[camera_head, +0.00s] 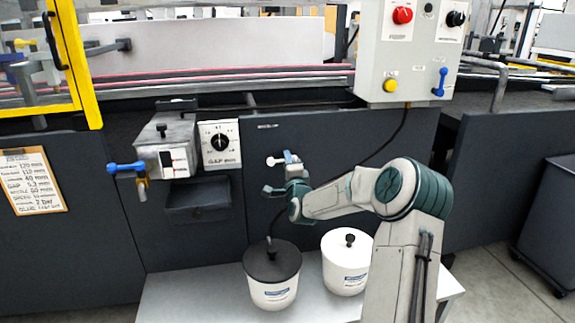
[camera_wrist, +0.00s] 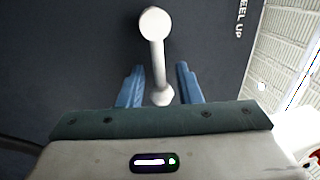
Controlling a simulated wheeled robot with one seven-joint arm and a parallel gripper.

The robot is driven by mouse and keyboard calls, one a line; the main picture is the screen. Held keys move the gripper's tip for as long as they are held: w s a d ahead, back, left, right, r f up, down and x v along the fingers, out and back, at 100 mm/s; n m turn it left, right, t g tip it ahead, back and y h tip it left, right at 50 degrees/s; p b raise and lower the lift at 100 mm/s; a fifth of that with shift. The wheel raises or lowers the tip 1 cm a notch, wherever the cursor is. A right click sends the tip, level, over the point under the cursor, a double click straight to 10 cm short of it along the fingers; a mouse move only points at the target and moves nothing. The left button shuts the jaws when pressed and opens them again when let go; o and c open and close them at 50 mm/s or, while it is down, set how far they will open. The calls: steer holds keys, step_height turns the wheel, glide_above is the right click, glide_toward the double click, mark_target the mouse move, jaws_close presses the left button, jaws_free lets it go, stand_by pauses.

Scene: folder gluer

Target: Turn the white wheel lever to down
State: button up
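The white wheel lever (camera_head: 271,161) is on the dark lower panel of the machine, just left of my gripper in the head view. In the wrist view, the lever (camera_wrist: 157,55) runs from a round white end at the top to a smaller knob between my fingers. My gripper (camera_wrist: 160,85) is open, with one blue finger on each side of the lever and gaps showing on both sides. In the head view, my gripper (camera_head: 288,158) partly hides the lever's right end. A partly cut-off label (camera_wrist: 240,18) reading "EEL UP" is on the panel.
Two white pots, one with a dark lid (camera_head: 272,262) and one with a white lid (camera_head: 347,246), stand on a low bench below my arm. A glue unit with a blue lever (camera_head: 126,167) and a gap dial (camera_head: 219,142) are to the left. A control box (camera_head: 405,60) hangs above.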

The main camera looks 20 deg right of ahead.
steer(key=shift+s, duration=0.15)
steer(key=p+v, duration=0.2)
steer(key=v, duration=1.1)
steer(key=shift+s+p, duration=0.25)
steer(key=shift+p, duration=0.1)
steer(key=shift+a+f, duration=0.1)
steer(key=s+a+r+n+g+y+p, duration=0.1)
steer(key=s+a+r+n+g+p, duration=0.25)
steer(key=a+r+n+p, duration=0.35)
steer(key=s+a+r+n+g+y+p, duration=0.2)
steer(key=a+r+n+g+p, duration=0.1)
steer(key=r+n+g+p, duration=0.4)
steer(key=s+a+r+n+g+p, duration=0.2)
steer(key=s+r+g+p, duration=0.1)
steer(key=s+r+p, duration=0.6)
steer(key=s+a+r+n+g+p, duration=0.2)
steer(key=s+r+p, duration=0.7)
steer(key=s, duration=0.9)
steer(key=shift+a+r+n+g, duration=0.3)
steer(key=shift+r+n+g, duration=0.15)
steer(key=shift+n+g, duration=0.35)
